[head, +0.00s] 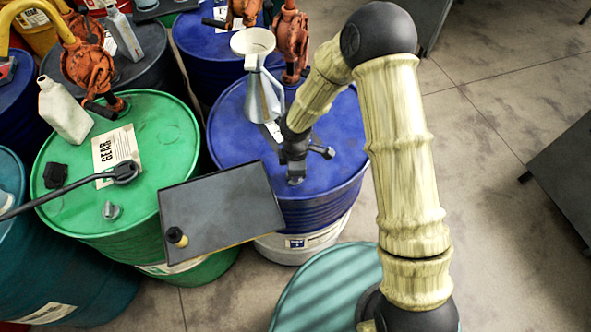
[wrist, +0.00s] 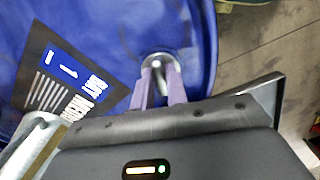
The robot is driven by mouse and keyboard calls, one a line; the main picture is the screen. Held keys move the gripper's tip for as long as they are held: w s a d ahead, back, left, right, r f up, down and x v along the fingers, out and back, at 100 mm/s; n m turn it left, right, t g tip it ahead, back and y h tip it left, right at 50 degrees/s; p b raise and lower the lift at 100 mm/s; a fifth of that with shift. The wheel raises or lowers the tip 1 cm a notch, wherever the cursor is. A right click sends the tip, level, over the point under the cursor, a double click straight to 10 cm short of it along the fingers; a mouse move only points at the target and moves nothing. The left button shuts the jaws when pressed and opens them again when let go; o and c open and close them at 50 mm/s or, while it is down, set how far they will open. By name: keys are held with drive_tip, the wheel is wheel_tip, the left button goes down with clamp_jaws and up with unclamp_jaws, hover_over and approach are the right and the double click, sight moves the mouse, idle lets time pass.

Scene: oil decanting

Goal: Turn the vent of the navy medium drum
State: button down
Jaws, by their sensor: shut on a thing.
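The navy drum (head: 345,150) stands in the middle of the head view. Its blue top with a label (wrist: 70,85) fills much of the wrist view. The vent (wrist: 158,59) is a small silvery fitting on that top, near the rim. My gripper (head: 295,178) reaches down to the near part of the drum's top. In the wrist view its two fingers (wrist: 158,70) are close together at the vent and shut on it. The fingertips partly cover the vent, and in the head view the vent is mostly hidden by the gripper.
A metal can with a funnel (head: 262,98) stands on the drum, left of my arm. A dark tray (head: 222,215) overlaps its near left side. A green drum (head: 165,140) with a bottle stands at left, with orange pumps (head: 290,40) behind.

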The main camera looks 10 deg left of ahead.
drive_tip(key=shift+a, duration=0.1)
drive_tip(key=c, duration=1.4)
unclamp_jaws()
drive_tip(key=shift+r, duration=0.15)
wheel_tip(320, 180, up, 17)
drive_tip(key=shift+b, duration=0.45)
